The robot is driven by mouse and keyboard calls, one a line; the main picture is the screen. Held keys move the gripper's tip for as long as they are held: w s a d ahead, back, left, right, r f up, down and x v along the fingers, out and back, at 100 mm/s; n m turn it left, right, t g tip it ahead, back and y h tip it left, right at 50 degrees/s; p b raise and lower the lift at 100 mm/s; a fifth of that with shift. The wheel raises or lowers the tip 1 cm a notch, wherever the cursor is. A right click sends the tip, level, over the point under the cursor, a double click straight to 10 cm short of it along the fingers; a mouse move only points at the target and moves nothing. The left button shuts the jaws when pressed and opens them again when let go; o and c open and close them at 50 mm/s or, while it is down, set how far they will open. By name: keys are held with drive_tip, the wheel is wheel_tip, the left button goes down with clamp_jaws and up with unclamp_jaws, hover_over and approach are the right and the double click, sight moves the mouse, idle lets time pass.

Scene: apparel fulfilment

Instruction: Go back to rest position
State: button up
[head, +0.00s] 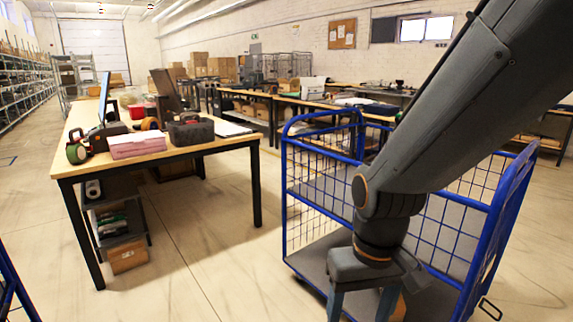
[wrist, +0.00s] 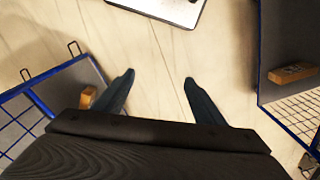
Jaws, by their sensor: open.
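My gripper (head: 360,308) shows at the bottom of the head view, in front of the blue cage cart (head: 361,150), with its fingers pointing down. In the wrist view my gripper (wrist: 158,78) has its two dark fingers spread wide apart. Bare floor shows between them, and nothing is held. My arm crosses the right side of the head view and hides part of the cart.
A wooden table (head: 190,150) at left holds a pink box (head: 137,145) and a black case (head: 190,131). In the wrist view, small brown boxes lie at left (wrist: 88,97) and right (wrist: 293,73) in blue-framed carts. Floor between table and cart is clear.

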drive_tip(key=s+d+r+m+p, duration=0.1)
drive_tip(key=s+d+r+p, duration=0.1)
drive_tip(key=d+r+p, duration=0.4)
wheel_tip(320, 180, up, 2)
drive_tip(key=p, duration=0.3)
drive_tip(key=shift+d+r+m+p, duration=0.15)
drive_tip(key=shift+d+m+p, duration=0.15)
drive_tip(key=shift+d+m, duration=0.1)
